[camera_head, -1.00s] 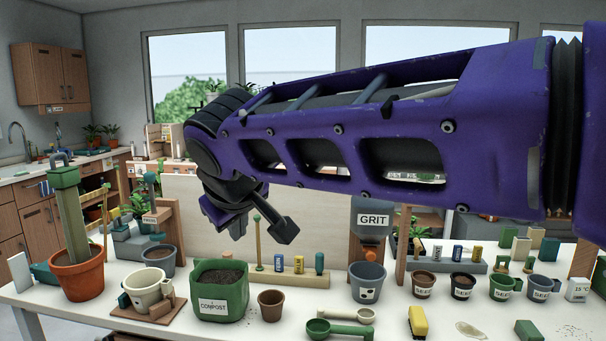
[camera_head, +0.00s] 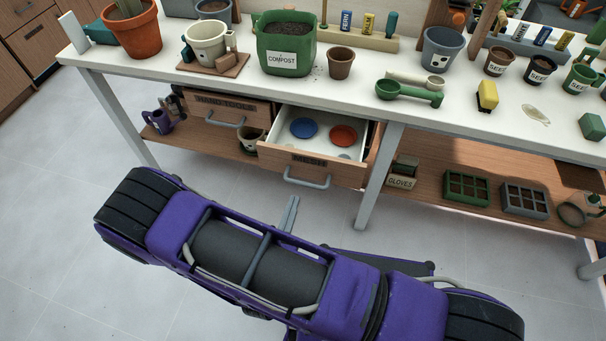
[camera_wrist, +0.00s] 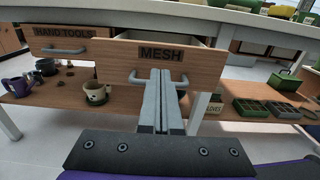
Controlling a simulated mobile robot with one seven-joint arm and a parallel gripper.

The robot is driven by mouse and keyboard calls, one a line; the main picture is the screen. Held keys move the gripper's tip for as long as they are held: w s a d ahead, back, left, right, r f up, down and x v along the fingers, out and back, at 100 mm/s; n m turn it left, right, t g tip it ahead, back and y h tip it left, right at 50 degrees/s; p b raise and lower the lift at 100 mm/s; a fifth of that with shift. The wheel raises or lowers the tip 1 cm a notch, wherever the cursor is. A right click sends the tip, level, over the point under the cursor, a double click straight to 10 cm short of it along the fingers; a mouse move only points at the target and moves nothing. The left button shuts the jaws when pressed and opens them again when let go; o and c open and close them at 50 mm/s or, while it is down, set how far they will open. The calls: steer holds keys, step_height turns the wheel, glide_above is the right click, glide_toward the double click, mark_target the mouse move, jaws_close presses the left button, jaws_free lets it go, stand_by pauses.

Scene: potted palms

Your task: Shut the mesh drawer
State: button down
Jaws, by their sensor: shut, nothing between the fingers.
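The mesh drawer (camera_head: 318,168) stands pulled out under the bench top, and its white inside holds a blue disc (camera_head: 304,128) and a red disc (camera_head: 343,135). Its wooden front with the MESH label faces me in the wrist view (camera_wrist: 205,62). A grey bar handle (camera_head: 307,181) is on that front. My gripper (camera_head: 291,203) is shut and empty, just in front of and below the handle in the head view. In the wrist view its fingers (camera_wrist: 160,72) overlap the middle of the handle and the front; I cannot tell whether they touch.
The hand tools drawer (camera_head: 228,112) is left of the mesh drawer. A bench leg (camera_head: 381,175) stands close on its right. The lower shelf holds a gloves box (camera_head: 401,178), seed trays (camera_head: 467,188) and a purple watering can (camera_head: 157,121). The floor in front is clear.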

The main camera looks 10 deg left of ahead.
mark_target(308, 158)
steer(key=w, duration=0.8)
steer(key=w+d, duration=0.1)
steer(key=w, duration=0.3)
steer(key=shift+w+b, duration=0.15)
steer(key=shift+b, duration=0.2)
steer(key=shift+w, duration=0.1)
